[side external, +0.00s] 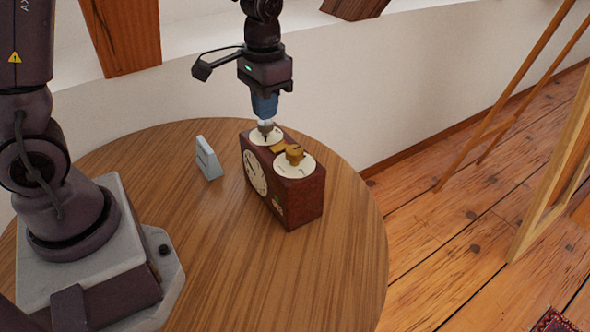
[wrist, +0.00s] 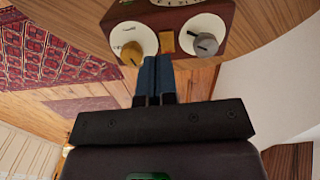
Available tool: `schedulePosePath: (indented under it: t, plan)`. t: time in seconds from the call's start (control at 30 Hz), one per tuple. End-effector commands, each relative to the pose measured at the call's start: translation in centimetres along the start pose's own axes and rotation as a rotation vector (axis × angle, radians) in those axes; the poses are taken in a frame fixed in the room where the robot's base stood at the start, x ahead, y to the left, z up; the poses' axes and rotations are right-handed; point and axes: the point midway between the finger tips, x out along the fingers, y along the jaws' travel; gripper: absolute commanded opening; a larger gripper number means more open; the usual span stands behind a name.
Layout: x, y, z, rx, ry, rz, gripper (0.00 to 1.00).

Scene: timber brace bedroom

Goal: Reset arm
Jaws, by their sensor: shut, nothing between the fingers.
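A dark red-brown timer box (side external: 283,188) with a round clock face stands on the round wooden table (side external: 335,262). Its top has two white dials and a small brass piece between them. A brass knob (side external: 294,154) sits on the near dial; in the wrist view it is the left knob (wrist: 132,53). A grey knob (wrist: 206,44) sits on the right dial there. My gripper (side external: 265,120) points down over the far dial in the side view. Its blue fingers (wrist: 157,62) are together and empty in the wrist view.
A small white wedge-shaped display (side external: 208,158) stands on the table left of the box. The table's right part is bare. A white wall (side external: 385,85) rises behind the table, and a wooden easel-like frame (side external: 550,170) stands on the floor to the right.

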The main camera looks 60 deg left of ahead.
Motion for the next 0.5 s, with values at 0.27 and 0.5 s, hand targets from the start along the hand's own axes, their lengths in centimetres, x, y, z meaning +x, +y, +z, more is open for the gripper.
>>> schedulePosePath:
  t: [0.27, 0.5]
  plan:
    - [-6.7, 1.5, 7.4, -0.003, 0.172, -0.002, 0.00]
    - [-10.0, 2.4, 12.9, 0.016, 0.362, 0.001, 0.00]
